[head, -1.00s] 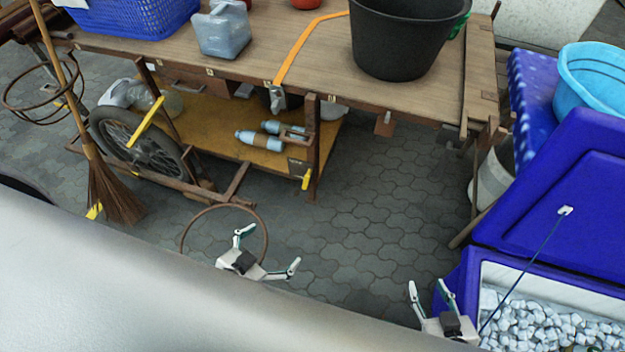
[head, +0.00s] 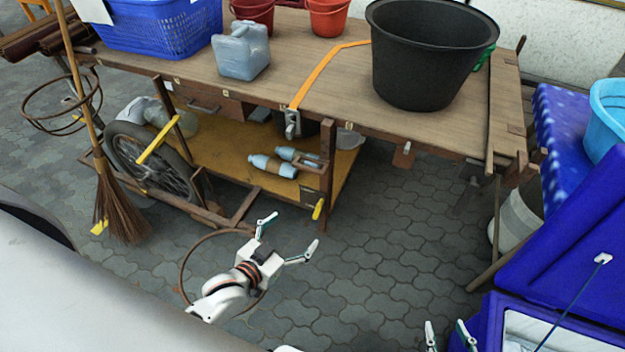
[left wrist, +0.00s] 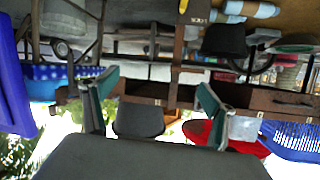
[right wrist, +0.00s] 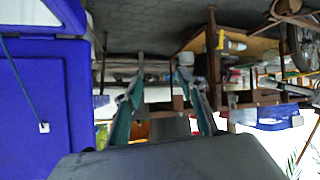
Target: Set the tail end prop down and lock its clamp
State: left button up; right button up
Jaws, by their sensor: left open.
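A dark wooden post (head: 327,165) stands under the front edge of the cart, with a small bracket and a yellow lever (head: 318,209) near its foot. It looks like the prop and clamp, but I cannot tell whether the lever is locked. In the left wrist view a brown lettered block (left wrist: 195,12) is at the top edge. My left gripper (head: 290,235) is open and empty, in front of the post and apart from it. My right gripper (head: 446,328) is open and empty at the bottom edge of the head view, beside the blue cooler.
The cart's wooden top (head: 300,55) carries a black tub (head: 425,60), a blue basket (head: 150,28) and a jug (head: 242,52). A wheel (head: 145,165) and broom (head: 120,205) are at left. The open blue cooler (head: 560,260) is at right. Paving (head: 390,240) between is clear.

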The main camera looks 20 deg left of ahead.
aim_at(308, 169)
pick_arm(q)
jog(key=w+a+f+n+t+b, duration=0.1)
jog(key=w+b, duration=0.1)
jog(key=w, duration=0.6)
jog(key=w+a+f+n+t+y+b, duration=0.1)
jog(key=w+a+b, duration=0.1)
jog(key=w, duration=0.6)
jog(key=w+a+f+n+t+y+b, duration=0.1)
jog(key=w+b, duration=0.3)
jog(key=w, duration=0.4)
jog(key=shift+a+t, duration=0.6)
jog(key=shift+a, duration=0.1)
jog(key=shift+w+b, duration=0.25)
jog(key=shift+b, duration=0.05)
jog(key=shift+w, duration=0.15)
jog(key=c, duration=1.3)
pick_arm(e)
notch_tip(308, 169, down, 6)
jog(key=s+a+b, duration=0.1)
jog(key=a+b, duration=0.1)
pick_arm(q)
jog(key=shift+f+b, duration=1.6)
jog(key=shift+f, duration=3.65)
pick_arm(e)
jog(key=w+a+r+m+y, duration=0.1)
jog(key=w+a+r, duration=0.1)
jog(key=a+r, duration=0.2)
jog(key=shift+w+t+y, duration=0.25)
jog(key=shift+t+y, duration=0.05)
jog(key=shift+t, duration=0.1)
